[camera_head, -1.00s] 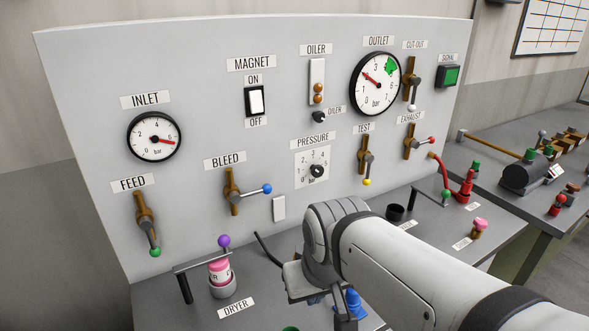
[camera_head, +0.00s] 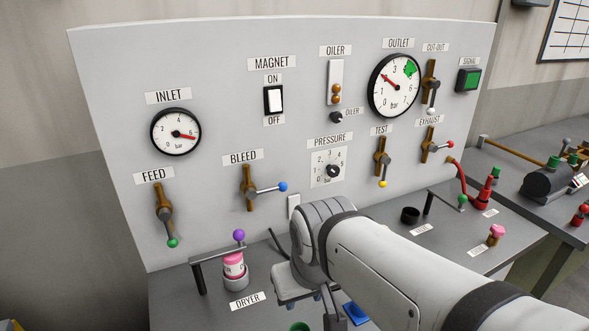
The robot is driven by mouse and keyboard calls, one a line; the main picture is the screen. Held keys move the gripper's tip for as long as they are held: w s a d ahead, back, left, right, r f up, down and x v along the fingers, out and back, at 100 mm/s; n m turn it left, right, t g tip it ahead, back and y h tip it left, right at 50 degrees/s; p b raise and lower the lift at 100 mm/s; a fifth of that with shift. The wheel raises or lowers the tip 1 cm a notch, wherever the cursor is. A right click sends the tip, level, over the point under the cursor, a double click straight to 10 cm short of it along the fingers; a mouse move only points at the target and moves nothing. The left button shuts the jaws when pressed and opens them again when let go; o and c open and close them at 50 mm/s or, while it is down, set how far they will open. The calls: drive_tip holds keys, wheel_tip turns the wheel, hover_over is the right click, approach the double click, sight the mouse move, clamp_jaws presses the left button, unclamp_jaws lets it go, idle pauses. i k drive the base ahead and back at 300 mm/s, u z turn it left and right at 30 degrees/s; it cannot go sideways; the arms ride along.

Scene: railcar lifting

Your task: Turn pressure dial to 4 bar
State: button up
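The pressure dial (camera_head: 333,170) is a small dark knob on a square white scale plate under the PRESSURE label, at the middle of the grey panel. Its pointer setting is too small to read. The OUTLET gauge (camera_head: 395,86) above right has a red needle pointing to the upper left, away from the green band at its upper right. My gripper (camera_head: 293,286) is below the dial, over the bench, clear of the panel knob.
Levers stand out from the panel: FEED (camera_head: 164,215), BLEED (camera_head: 262,188), TEST (camera_head: 382,162) and EXHAUST (camera_head: 435,146). The dryer's pink canister (camera_head: 234,265) stands left of my arm. A black cup (camera_head: 410,215) and red valve (camera_head: 484,192) are to the right.

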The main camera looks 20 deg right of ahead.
sight(333, 171)
drive_tip(key=u, duration=0.55)
drive_tip(key=k, duration=1.65)
drive_tip(key=z, duration=0.7)
drive_tip(key=i, duration=1.7)
drive_tip(key=z, duration=0.05)
